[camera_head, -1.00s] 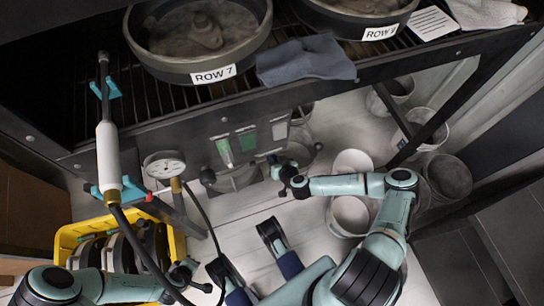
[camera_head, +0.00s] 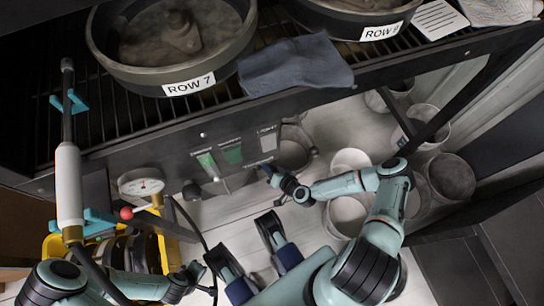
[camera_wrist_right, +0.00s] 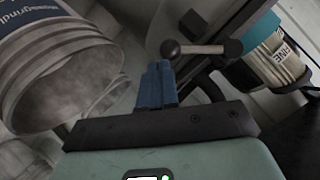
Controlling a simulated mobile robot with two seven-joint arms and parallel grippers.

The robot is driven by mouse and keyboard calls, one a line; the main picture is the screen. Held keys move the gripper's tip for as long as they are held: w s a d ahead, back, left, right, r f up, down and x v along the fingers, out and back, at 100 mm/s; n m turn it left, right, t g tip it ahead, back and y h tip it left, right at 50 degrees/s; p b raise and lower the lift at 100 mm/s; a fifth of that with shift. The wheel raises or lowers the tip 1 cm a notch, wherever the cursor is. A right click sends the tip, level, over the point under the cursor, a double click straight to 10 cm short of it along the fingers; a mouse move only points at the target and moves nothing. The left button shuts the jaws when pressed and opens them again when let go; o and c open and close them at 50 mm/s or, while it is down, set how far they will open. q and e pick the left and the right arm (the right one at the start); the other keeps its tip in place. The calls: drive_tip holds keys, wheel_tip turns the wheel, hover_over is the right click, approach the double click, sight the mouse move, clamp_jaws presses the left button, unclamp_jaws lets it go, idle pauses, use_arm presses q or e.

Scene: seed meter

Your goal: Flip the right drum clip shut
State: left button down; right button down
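In the right wrist view, a short metal clip bar (camera_wrist_right: 203,49) with dark rounded ends lies just beyond my right gripper (camera_wrist_right: 160,68). The blue fingertips are together, with nothing visible between them. They are close below the bar's left knob; I cannot tell whether they touch. In the head view my right gripper (camera_head: 268,172) is below the right part of the dark front panel.
A gauge (camera_head: 141,186) and a white-handled tool (camera_head: 69,185) stand at the left. A yellow crate (camera_head: 55,246) is below. Several buckets, one a pale bucket (camera_head: 347,215), stand on the floor at the right.

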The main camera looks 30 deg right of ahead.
use_arm(q)
drive_tip(key=shift+w+r, duration=0.15)
drive_tip(key=shift+w, duration=0.05)
use_arm(e)
drive_tip(key=w+a+f, duration=0.1)
drive_tip(key=a+f, duration=0.3)
drive_tip(key=shift+a+f, duration=0.25)
drive_tip(key=shift+f, duration=0.15)
drive_tip(key=shift+a, duration=0.1)
idle(0.6)
idle(1.1)
